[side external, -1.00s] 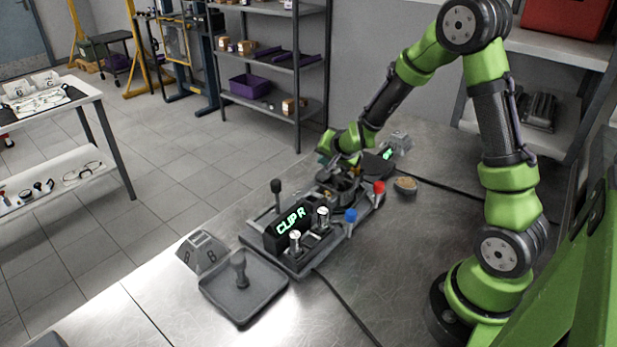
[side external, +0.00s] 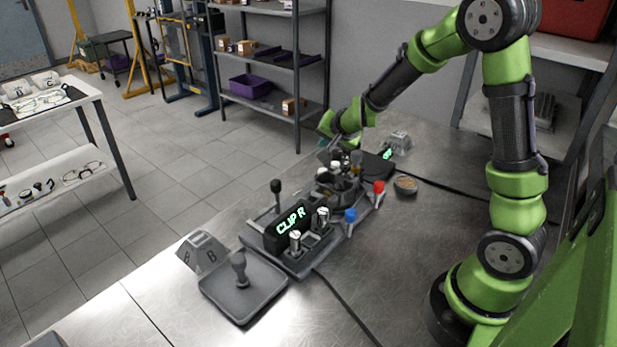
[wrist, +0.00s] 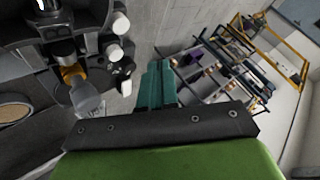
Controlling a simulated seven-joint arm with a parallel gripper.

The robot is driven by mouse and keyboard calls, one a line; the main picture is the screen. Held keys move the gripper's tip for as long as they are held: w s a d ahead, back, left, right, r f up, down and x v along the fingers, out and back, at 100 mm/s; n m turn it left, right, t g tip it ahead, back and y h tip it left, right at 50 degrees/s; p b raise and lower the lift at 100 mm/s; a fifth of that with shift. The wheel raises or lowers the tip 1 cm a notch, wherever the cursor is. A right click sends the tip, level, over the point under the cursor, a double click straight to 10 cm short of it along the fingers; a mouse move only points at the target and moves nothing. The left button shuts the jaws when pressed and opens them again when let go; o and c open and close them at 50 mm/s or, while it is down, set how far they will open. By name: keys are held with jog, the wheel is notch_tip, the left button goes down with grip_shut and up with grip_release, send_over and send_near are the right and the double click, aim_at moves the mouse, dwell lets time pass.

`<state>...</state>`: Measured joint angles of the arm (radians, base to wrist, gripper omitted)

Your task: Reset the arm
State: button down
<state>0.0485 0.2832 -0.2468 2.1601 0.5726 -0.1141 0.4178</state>
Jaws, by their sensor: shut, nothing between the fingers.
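My arm is green and black and reaches from the right over the metal bench. My gripper (side external: 325,142) is raised above the far part of the workstation. In the wrist view its teal fingers (wrist: 156,84) are together with nothing between them. Below it is a dark round fixture (side external: 338,183) with small pale and orange parts, which the gripper is apart from. The workstation also carries a display (side external: 290,226) reading "CLIP R", two silver cylinders (side external: 322,216), and levers with black, blue (side external: 350,215) and red (side external: 379,187) knobs.
A grey tray (side external: 265,300) with a knobbed tool and an A/B block (side external: 203,250) stand at the near left. A small round dish (side external: 405,184) sits to the right of the fixture. Shelving (side external: 270,60) stands behind the bench.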

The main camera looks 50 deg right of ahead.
dwell(0.5)
jog(key=s+a+r+n+y, duration=0.2)
jog(key=s+a+r+n, duration=0.1)
jog(key=s+a, duration=0.3)
jog(key=s+a+r+n+y, duration=0.2)
jog(key=s+a+r, duration=0.3)
jog(key=s, duration=0.3)
jog(key=s+a+r+n+g+y, duration=0.1)
jog(key=s+a+r+n, duration=0.3)
jog(key=s+a, duration=0.3)
jog(key=shift+s+r+n+y, duration=0.3)
jog(key=shift+s+n+y, duration=0.05)
jog(key=shift+n+y, duration=0.05)
